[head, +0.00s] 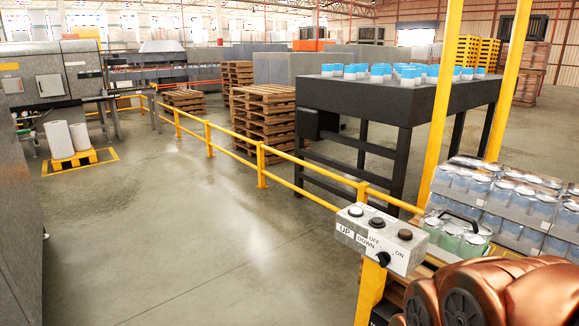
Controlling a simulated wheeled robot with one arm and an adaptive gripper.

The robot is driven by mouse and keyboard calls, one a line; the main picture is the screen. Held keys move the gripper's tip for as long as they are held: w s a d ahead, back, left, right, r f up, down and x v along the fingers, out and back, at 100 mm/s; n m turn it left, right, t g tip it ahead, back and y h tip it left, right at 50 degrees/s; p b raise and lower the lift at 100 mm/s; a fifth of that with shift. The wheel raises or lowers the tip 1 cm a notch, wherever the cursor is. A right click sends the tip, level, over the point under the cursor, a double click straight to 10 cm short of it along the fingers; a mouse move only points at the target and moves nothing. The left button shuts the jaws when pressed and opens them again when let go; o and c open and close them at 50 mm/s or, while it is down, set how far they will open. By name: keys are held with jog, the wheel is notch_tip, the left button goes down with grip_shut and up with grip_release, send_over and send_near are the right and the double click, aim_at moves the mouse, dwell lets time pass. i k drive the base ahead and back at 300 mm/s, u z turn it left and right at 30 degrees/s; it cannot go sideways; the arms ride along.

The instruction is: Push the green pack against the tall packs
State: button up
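The green pack (455,238) is a low pack of several cans with a greenish tint, at the right of the head view. It has a dark curved strip over its top, perhaps a handle. The tall packs (510,190) are stacked shrink-wrapped cans with blue-grey sides, behind and to the right of it. The green pack appears close to their near side; I cannot tell whether they touch. My copper-coloured arm fills the bottom right corner and hides the area in front of the packs. My gripper cannot be made out in this view.
A grey control box (382,238) with buttons and a knob stands left of the green pack. A yellow guard rail (262,165) and yellow posts run behind it. A dark table (395,100) carries blue-capped items. Wooden pallets (265,118) are stacked behind.

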aim_at(454, 237)
jog(key=z, duration=0.95)
jog(key=i, duration=0.35)
jog(key=u, duration=0.2)
